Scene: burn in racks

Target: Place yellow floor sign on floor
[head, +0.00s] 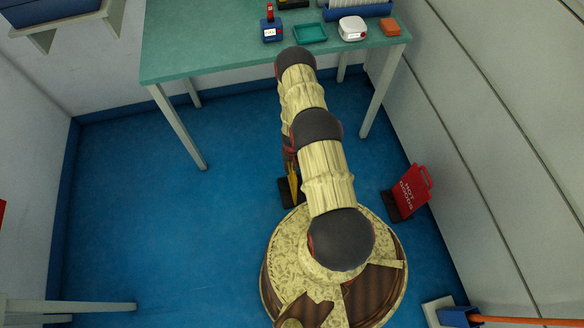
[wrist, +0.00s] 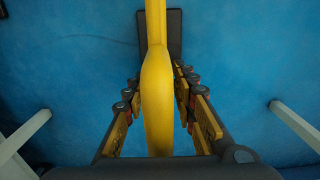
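The yellow floor sign (wrist: 157,100) shows nearly edge-on in the wrist view, running between my gripper's fingers. Its dark base (wrist: 160,32) is beyond the fingertips, against the blue floor. In the head view only a yellow sliver of the sign (head: 293,183) and part of its dark base show beside my arm, which hides the rest. The base looks on or close to the floor; I cannot tell if it touches. My gripper (wrist: 158,78) is around the sign, one finger on each side, with narrow gaps showing between fingers and sign. The blue floor (head: 170,220) surrounds it.
A red sign (head: 413,190) on a dark base stands by the right wall. A green-topped table (head: 210,50) with small items is at the back. An orange-handled tool (head: 520,321) lies at lower right. The floor to the left is clear.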

